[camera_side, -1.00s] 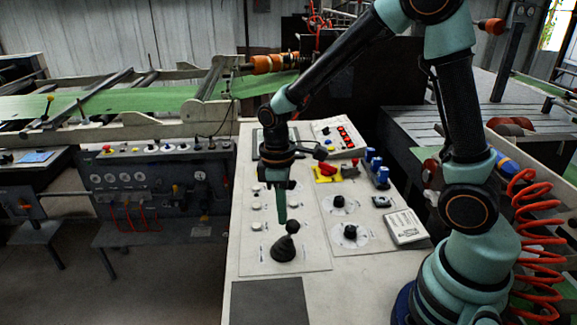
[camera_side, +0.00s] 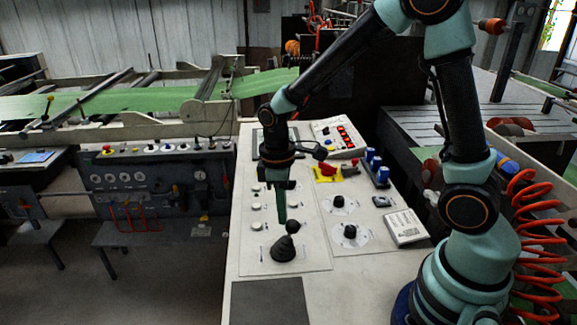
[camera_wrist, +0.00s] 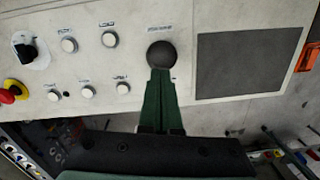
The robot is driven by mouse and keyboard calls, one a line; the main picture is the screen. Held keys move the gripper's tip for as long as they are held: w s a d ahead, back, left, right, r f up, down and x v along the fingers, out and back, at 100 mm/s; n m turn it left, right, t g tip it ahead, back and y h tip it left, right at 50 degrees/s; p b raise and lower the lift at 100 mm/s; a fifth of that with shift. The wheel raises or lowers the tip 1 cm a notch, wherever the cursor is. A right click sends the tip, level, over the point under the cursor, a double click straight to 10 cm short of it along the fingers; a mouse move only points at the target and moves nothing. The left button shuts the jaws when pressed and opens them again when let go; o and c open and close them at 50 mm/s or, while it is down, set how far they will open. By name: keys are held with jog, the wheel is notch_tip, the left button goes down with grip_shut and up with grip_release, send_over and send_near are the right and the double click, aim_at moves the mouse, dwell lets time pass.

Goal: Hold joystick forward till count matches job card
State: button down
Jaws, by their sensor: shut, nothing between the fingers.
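The black joystick (camera_side: 284,247) stands on the pale control panel, its round knob a little right of its boot's middle. A unit with red lit marks (camera_side: 346,137) stands at the back; no count is legible.
Several white buttons (camera_side: 256,207) line the panel left of my gripper. A red-and-yellow switch (camera_side: 326,171), black knobs (camera_side: 350,232) and blue parts (camera_side: 376,165) sit right of it. A dark flat pad (camera_side: 268,301) lies in front. Green web (camera_side: 130,98) runs behind.

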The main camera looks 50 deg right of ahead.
jog(key=shift+a, duration=0.1)
jog(key=shift+w+a+f, duration=0.25)
jog(key=shift+w+a, duration=0.2)
jog(key=shift+w, duration=0.05)
dwell(0.4)
notch_tip(320, 180, up, 11)
jog(key=w+a, duration=0.1)
jog(key=w, duration=0.2)
jog(key=shift+r, duration=0.2)
dwell(0.4)
